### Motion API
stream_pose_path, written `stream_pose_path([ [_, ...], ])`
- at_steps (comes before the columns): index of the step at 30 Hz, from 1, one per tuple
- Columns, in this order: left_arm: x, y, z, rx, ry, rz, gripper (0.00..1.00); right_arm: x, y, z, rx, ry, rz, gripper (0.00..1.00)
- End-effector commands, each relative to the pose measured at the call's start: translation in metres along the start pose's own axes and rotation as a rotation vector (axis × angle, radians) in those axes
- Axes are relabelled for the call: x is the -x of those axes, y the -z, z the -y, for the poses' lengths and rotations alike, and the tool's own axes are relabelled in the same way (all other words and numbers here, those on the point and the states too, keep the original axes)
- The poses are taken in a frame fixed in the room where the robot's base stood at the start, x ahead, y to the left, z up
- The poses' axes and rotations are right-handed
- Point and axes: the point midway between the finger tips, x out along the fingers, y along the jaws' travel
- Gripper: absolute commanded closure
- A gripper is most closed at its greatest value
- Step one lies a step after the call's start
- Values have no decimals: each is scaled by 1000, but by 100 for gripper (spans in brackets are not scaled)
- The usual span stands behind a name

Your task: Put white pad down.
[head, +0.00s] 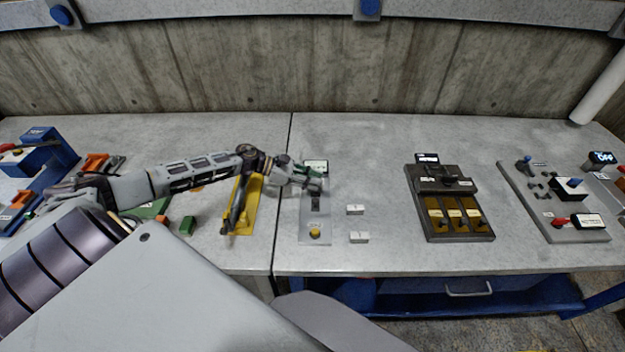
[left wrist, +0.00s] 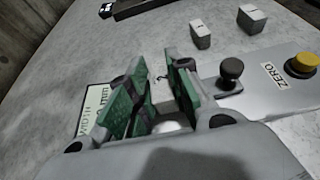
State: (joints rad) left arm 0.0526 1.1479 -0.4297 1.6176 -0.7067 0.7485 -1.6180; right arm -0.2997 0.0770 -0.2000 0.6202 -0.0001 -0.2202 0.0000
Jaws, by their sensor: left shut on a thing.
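My left gripper (head: 313,174) is over the far end of a grey width gauge (head: 304,222). In the left wrist view its green fingertips (left wrist: 158,100) are shut on a white pad (left wrist: 161,76) with a dark mark on top that looks like a 2. The fingers hide much of the pad, and I cannot tell whether it touches the gauge. Two more white pads, one farther (head: 355,209) and one nearer (head: 359,237), stand on the table right of the gauge. My right gripper is not in view.
The gauge has a display (head: 316,165), a black knob (left wrist: 231,70) and a yellow zero button (head: 315,233). A yellow tray (head: 246,216) lies to its left. A dark panel (head: 450,204) stands farther right. Table between the white pads and the panel is clear.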

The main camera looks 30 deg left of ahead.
Motion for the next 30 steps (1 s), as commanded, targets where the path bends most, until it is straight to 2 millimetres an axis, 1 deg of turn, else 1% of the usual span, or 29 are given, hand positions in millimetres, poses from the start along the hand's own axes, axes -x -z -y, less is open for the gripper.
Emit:
stream_pose_path([
  [9, -2, 4, 0, 0, 0, 0, 100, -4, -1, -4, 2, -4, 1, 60],
  [10, -2, 4, 0, 0, 0, 0, 78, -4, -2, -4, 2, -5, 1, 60],
  [15, -1, 3, 0, 0, 0, 0, 58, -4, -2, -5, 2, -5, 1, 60],
  [30, 0, 2, -1, -1, -1, 0, 58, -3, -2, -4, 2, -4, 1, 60],
])
